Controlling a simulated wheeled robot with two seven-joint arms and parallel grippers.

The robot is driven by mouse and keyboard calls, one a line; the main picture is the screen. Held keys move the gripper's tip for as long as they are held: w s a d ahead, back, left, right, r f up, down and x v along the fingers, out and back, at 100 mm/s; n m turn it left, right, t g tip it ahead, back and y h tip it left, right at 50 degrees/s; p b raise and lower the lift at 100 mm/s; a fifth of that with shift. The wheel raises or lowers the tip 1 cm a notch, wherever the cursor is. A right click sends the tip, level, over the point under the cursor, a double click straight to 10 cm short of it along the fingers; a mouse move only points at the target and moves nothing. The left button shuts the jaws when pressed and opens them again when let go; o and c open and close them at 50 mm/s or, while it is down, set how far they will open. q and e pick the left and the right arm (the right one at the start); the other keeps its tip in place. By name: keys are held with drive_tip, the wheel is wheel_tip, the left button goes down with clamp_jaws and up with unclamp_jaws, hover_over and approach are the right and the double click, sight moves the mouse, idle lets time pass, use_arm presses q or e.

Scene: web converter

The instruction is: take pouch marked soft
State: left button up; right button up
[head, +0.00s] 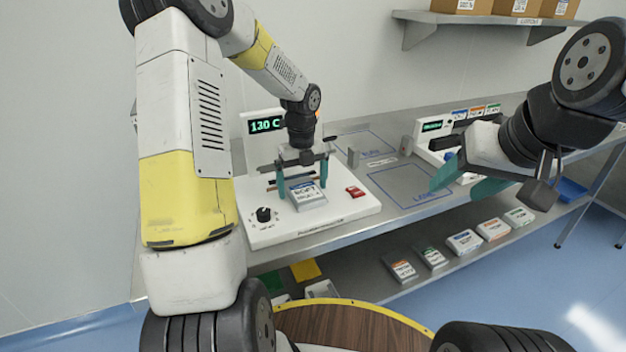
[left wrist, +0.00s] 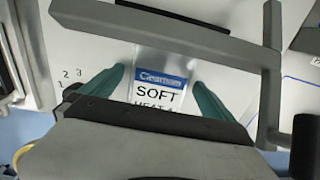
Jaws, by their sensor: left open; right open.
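The pouch marked SOFT (left wrist: 160,92) lies on the white heat sealer in the left wrist view, with a blue band above its black print. In the head view the pouch (head: 307,197) lies on the front of the sealer's top, its print too small to read surely. My left gripper (head: 301,190) is open, pointing down with one teal finger on each side of the pouch. In the left wrist view the fingers (left wrist: 158,95) stand apart from its edges. My right gripper (head: 458,182) is open and empty above the table's right part. The pouch's lower part is hidden in the wrist view.
The white sealer (head: 265,232) has a black knob (head: 263,214), a red switch (head: 355,191) and a display reading 130 C (head: 265,125). A blue-outlined area (head: 408,187) on the table is bare. Several packs (head: 465,241) lie on the lower shelf.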

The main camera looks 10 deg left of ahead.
use_arm(q)
drive_tip(key=c, duration=1.4)
drive_tip(key=shift+c, duration=0.2)
drive_tip(key=shift+r, duration=0.15)
